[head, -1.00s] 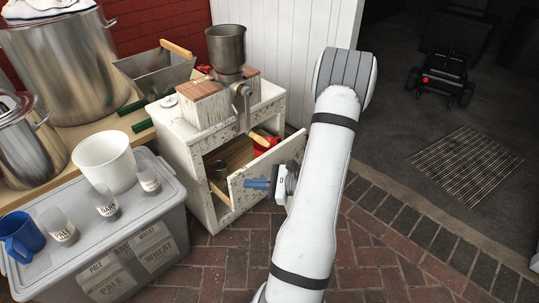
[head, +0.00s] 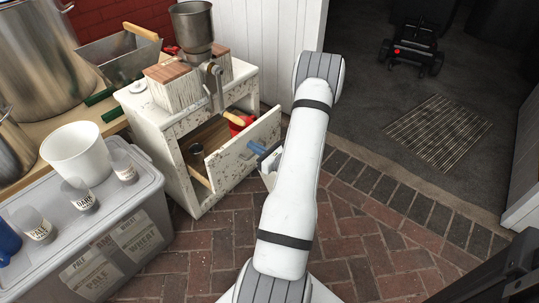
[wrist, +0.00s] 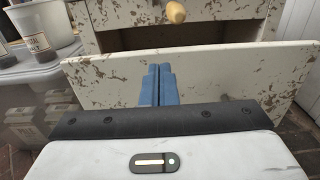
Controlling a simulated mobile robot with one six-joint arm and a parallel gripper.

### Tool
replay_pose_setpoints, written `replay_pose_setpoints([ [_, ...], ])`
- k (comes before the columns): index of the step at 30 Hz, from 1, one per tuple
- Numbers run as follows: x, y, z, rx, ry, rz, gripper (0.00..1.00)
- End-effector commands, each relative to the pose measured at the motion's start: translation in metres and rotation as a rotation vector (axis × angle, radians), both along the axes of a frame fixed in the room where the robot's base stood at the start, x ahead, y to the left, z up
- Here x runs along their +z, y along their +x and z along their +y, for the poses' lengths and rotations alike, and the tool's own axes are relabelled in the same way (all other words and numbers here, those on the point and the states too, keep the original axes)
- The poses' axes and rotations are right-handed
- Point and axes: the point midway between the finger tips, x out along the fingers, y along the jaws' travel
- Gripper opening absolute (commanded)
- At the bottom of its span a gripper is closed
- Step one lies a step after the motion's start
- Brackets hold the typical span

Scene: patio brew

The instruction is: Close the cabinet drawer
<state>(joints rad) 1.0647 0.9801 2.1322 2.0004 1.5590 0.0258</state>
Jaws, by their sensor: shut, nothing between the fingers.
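The white, paint-chipped cabinet (head: 190,195) stands left of my arm in the head view. Its drawer is pulled out, with the front panel (head: 228,157) standing clear of the cabinet body. A dark cup (head: 197,149) and a red item (head: 240,124) show behind the panel. My gripper (head: 256,148) is at the outer face of the panel, near its middle. In the wrist view its blue fingers (wrist: 158,85) are together and empty, pointing at the drawer front (wrist: 225,75). I cannot tell whether the tips touch it.
A grain mill (head: 192,32) with a wooden-handled crank stands on the cabinet, above the drawer. A grey lidded bin (head: 150,190) with cups and a white bucket (head: 76,152) is to the left. Brick paving (head: 385,220) is open on the right. A small dark vehicle (head: 412,45) stands beyond.

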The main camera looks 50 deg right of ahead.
Motion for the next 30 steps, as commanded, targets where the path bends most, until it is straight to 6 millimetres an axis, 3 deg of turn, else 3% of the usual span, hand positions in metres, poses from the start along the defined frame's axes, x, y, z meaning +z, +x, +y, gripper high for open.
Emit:
replay_pose_setpoints([
  [3,-0.002,0.021,0.003,0.005,-0.001,-0.002,0.0],
  [7,-0.001,0.034,0.004,0.003,0.0,-0.001,0.0],
  [24,0.001,0.043,0.0,-0.006,0.0,-0.001,0.0],
  [30,0.0,0.069,-0.003,-0.012,-0.003,0.0,0.0],
])
